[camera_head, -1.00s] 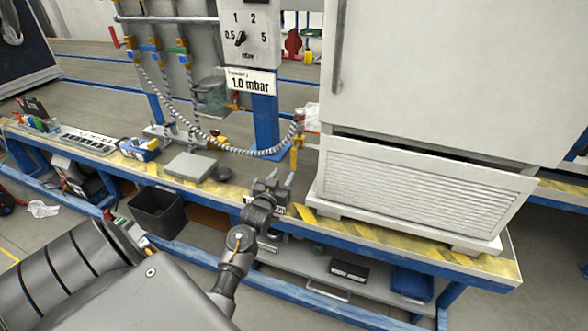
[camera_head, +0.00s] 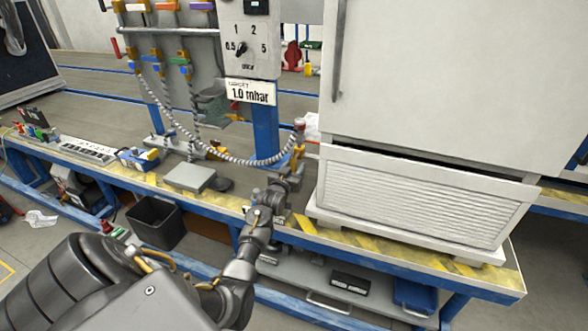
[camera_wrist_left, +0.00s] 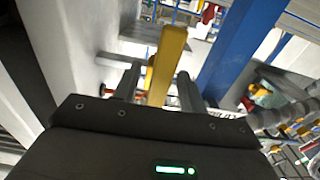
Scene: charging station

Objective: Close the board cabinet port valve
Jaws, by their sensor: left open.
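The yellow valve handle (camera_head: 298,153) hangs below the end of a striped hose, close to the left side of the white cabinet (camera_head: 430,70). My left gripper (camera_head: 286,174) is open just below the handle, over the bench's front part. In the left wrist view the yellow handle (camera_wrist_left: 167,58) stands between the two fingers (camera_wrist_left: 158,88), which are apart on either side of it. I cannot tell whether either finger touches it. The right gripper is not in view.
The striped hose (camera_head: 225,158) runs left to the coloured valves (camera_head: 157,58) on the panel. A blue post (camera_head: 266,130) stands just left of the handle. A grey box (camera_head: 190,177) lies on the bench (camera_head: 225,195). A black bin (camera_head: 155,220) stands below.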

